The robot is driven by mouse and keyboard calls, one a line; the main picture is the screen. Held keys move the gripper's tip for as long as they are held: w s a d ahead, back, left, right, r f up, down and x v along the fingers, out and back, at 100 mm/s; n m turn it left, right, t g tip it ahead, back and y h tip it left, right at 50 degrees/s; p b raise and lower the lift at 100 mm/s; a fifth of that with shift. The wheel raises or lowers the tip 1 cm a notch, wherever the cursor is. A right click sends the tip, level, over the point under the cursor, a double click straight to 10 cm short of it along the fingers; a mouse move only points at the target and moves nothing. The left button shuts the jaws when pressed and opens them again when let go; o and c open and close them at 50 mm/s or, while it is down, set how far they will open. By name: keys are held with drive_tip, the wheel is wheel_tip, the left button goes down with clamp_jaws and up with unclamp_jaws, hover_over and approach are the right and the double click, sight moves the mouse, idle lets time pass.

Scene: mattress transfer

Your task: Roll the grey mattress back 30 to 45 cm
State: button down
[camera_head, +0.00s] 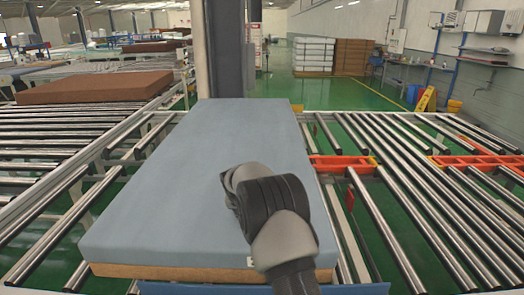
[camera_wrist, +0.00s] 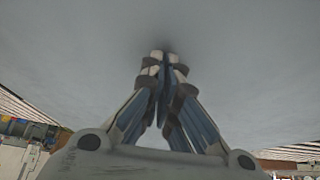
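The grey mattress (camera_head: 170,180) is a long, blue-grey slab with a tan lower layer showing at its near end. It lies lengthwise on the roller conveyor, running away from me. My arm reaches over its near right part, and my gripper's fingers are hidden in the head view. In the wrist view my gripper (camera_wrist: 165,57) has its fingertips brought together, with nothing clearly held between them. The tips point at the plain grey mattress surface (camera_wrist: 240,70) and are very close to it. I cannot tell whether they touch.
Bare rollers (camera_head: 395,190) run along the right, with orange crosspieces (camera_head: 345,163) beside the mattress. A brown mattress (camera_head: 95,88) lies on the left conveyor. A dark column (camera_head: 225,50) stands just past the far end. Green floor (camera_head: 350,95) is open beyond.

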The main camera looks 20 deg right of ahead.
drive_tip(key=shift+s+a+f, duration=0.1)
drive_tip(key=shift+a+f, duration=0.1)
drive_tip(key=shift+f, duration=0.15)
